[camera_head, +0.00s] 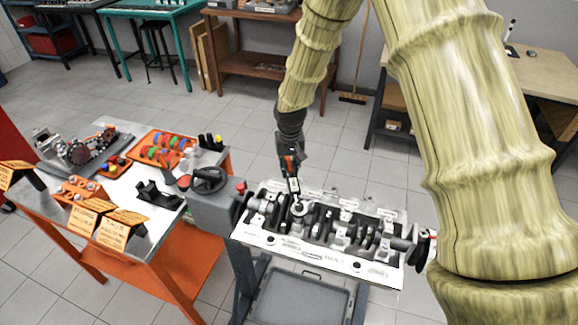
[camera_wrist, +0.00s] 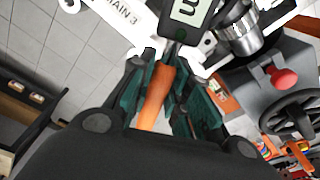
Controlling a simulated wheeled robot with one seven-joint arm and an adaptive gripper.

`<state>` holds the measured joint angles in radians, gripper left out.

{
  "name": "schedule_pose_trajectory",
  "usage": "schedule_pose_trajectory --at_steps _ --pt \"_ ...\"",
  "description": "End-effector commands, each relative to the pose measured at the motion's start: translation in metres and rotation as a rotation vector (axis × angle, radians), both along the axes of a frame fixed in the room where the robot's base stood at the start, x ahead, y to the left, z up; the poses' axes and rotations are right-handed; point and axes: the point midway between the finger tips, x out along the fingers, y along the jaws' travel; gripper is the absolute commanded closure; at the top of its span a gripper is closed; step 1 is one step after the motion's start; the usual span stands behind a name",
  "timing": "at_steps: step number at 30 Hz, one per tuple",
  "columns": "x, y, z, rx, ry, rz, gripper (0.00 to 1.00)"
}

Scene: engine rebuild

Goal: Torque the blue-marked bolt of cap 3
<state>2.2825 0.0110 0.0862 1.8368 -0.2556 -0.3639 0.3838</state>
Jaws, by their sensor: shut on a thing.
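My gripper (camera_wrist: 160,85) is shut on an orange-handled tool (camera_wrist: 155,98) with a dark head and a small display (camera_wrist: 190,12), likely the torque wrench. In the head view my gripper (camera_head: 289,150) is above the left part of the engine block (camera_head: 310,255), with the tool pointing down to a round part near the block's top. I cannot tell whether its tip is seated on a bolt. A white label reading "MAIN 3" (camera_wrist: 115,28) shows in the wrist view. The caps are dark and small in the head view. No blue mark can be made out; the tool hides the spot below it.
The block sits on a grey stand with a handwheel (camera_head: 208,180) at its left; it also shows in the wrist view (camera_wrist: 295,115). A steel-topped orange bench (camera_head: 150,225) at left carries parts, coloured pieces in an orange tray (camera_head: 163,147) and orange signs. Tiled floor lies open behind.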

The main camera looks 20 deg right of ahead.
Motion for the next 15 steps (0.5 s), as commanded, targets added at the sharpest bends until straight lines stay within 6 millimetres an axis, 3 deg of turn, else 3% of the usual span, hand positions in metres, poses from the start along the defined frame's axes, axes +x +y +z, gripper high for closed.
schedule_pose_trajectory --at_steps 15 --pt "0.0003 0.0001 -0.0043 0.000 -0.001 0.000 1.00"
